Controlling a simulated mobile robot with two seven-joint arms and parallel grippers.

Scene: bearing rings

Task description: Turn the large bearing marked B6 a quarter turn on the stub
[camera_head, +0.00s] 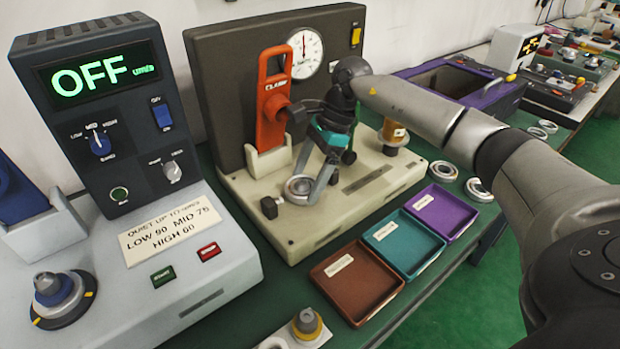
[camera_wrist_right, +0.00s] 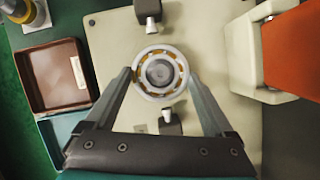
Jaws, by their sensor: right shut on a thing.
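The large bearing (camera_head: 297,187) is a silver ring lying flat around a stub on the cream fixture base (camera_head: 318,240). In the right wrist view the bearing (camera_wrist_right: 141,82) shows brass-coloured balls, with the grey round stub (camera_wrist_right: 159,72) through its middle. No B6 mark is legible. My right gripper (camera_head: 306,190) reaches down from above, its two grey fingers on opposite sides of the ring. In the wrist view the right gripper (camera_wrist_right: 160,77) is shut on the bearing's outer edge. My left gripper is not in view.
Small clamps (camera_wrist_right: 148,18) (camera_head: 269,207) stand on either side of the bearing. An orange tool (camera_head: 272,110) in a cream holder stands close behind. Brown (camera_head: 357,280), teal (camera_head: 404,241) and purple (camera_head: 441,211) trays lie in front. Loose rings (camera_head: 443,171) lie right. The control box (camera_head: 100,75) reads OFF.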

